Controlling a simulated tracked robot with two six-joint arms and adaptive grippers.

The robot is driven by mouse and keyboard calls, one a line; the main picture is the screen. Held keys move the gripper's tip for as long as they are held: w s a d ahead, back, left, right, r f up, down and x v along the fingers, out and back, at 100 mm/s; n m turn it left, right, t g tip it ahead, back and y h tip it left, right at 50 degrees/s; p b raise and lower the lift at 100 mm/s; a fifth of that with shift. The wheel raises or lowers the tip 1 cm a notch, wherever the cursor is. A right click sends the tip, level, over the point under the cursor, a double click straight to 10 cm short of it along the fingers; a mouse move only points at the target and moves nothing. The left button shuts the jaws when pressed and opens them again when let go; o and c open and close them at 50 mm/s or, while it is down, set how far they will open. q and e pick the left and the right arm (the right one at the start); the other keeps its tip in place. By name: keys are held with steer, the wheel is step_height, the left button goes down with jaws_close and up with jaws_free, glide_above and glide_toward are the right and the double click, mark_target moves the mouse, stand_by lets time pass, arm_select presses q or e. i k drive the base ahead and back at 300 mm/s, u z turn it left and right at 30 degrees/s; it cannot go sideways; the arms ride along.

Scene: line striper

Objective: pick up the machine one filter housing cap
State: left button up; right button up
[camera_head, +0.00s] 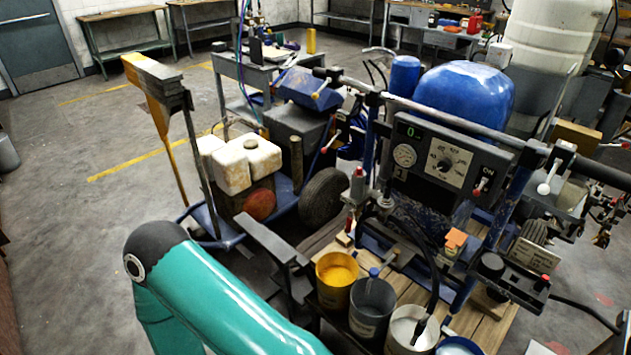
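The line striper marked 1 (440,165) stands right of centre, with a gauge, a dial and a lit display on its grey panel. I cannot surely pick out its filter housing cap. A small upright fitting with a red top (357,187) stands at the machine's front left, but I cannot tell whether it is the cap. A teal link of my arm crosses the lower left, and its black joint is left of the machine. Neither gripper shows in this view, so their hold on anything is hidden.
A wooden deck (480,322) at the machine's front holds a yellow paint bucket (337,278), a grey bucket (371,306) and a white bucket with a brush (408,328). A dark bar (262,238) sticks out left of them. Open floor (70,240) lies at left.

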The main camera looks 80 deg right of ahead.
mark_target(490, 266)
steer(key=u, duration=0.25)
steer(key=i, duration=0.6)
steer(key=z, duration=1.35)
steer(key=i, duration=0.2)
steer(key=z, duration=2.85)
steer(key=i, duration=0.55)
steer(key=u, duration=0.8)
steer(key=i, duration=0.5)
steer(key=u, duration=0.05)
